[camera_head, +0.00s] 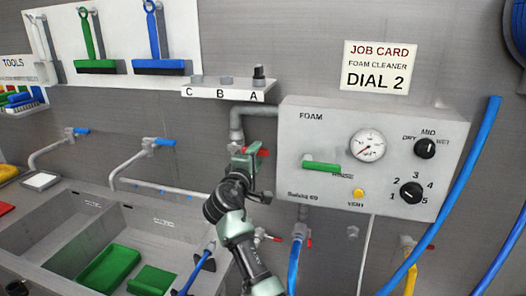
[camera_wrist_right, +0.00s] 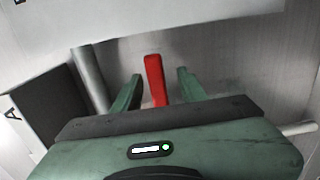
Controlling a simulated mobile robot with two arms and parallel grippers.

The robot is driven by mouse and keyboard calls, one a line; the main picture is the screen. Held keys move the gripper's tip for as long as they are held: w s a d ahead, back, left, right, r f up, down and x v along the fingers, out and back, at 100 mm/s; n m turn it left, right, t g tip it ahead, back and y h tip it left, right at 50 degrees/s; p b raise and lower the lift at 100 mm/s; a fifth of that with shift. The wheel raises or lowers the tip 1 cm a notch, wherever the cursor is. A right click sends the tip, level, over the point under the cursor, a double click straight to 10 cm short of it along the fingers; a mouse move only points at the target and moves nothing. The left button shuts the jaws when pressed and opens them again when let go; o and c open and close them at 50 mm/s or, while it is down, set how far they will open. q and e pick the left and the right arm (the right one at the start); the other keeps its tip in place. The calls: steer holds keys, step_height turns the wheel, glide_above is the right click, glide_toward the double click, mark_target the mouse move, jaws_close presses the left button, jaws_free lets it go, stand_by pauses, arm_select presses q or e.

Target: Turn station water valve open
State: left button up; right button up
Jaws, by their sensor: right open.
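The station water valve's red lever (camera_head: 263,152) shows beside the grey supply pipe (camera_head: 236,122), just left of the foam panel. My right gripper (camera_head: 245,152) is at the lever and hides most of the valve body. In the right wrist view, the red lever (camera_wrist_right: 154,82) stands between the two green fingers of my open right gripper (camera_wrist_right: 158,80). A gap shows on the right side of the lever; the left finger is closer to it. I cannot tell whether either finger touches it. My left gripper is not in view.
The foam panel (camera_head: 390,190) has a green handle (camera_head: 322,165), a gauge and knobs. A small shelf (camera_head: 225,92) marked C, B, A sits above the pipe. Blue hoses (camera_head: 465,170) hang at right.

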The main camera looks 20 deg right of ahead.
steer(key=shift+w, duration=0.15)
steer(key=shift+s+a+r, duration=0.25)
steer(key=shift+s+a, duration=0.05)
steer(key=shift+c, duration=0.6)
jaws_close()
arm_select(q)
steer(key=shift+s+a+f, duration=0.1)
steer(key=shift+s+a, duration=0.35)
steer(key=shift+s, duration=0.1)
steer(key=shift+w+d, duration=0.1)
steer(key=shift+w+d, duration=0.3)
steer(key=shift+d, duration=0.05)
arm_select(e)
steer(key=shift+r, duration=0.15)
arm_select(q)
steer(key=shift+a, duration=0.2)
arm_select(e)
steer(key=shift+d+r, duration=0.1)
steer(key=shift+r, duration=0.05)
